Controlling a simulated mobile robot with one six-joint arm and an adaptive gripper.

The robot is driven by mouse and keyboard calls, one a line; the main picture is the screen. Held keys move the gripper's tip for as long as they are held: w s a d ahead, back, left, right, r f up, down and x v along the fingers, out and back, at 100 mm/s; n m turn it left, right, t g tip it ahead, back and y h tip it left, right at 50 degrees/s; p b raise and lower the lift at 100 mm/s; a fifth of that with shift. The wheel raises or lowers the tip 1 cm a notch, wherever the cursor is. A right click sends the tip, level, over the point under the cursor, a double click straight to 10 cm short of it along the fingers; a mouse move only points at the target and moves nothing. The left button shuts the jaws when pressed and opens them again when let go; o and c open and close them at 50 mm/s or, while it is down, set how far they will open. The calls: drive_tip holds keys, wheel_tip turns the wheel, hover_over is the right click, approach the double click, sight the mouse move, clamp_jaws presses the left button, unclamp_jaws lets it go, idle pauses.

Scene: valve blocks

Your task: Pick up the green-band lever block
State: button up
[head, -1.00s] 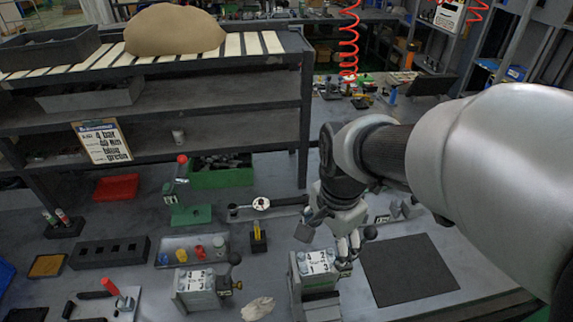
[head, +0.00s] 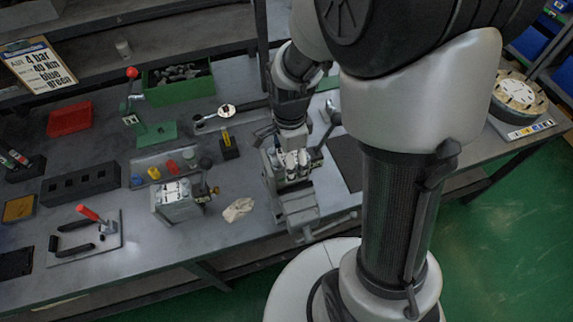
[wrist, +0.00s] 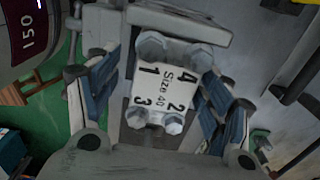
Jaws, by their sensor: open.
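My gripper (head: 291,148) points down over a grey valve block (head: 291,171) in the vise (head: 300,210). A second valve block (head: 178,201) with a white top plate and a dark side knob stands on the bench to the left. I cannot make out a green band on either block.
A crumpled cloth (head: 238,209) lies between the two blocks. A tray of coloured plugs (head: 160,170), a green stand with a red-knobbed lever (head: 133,98) and a green bin (head: 178,85) lie left and behind. A dark mat (head: 348,160) lies right of the vise.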

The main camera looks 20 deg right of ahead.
drive_tip(key=f, duration=0.2)
drive_tip(key=f+b, duration=0.2)
drive_tip(key=f, duration=0.1)
drive_tip(key=shift+w+f, duration=0.25)
drive_tip(key=shift+f, duration=0.05)
clamp_jaws()
idle(0.8)
drive_tip(key=shift+r, duration=0.1)
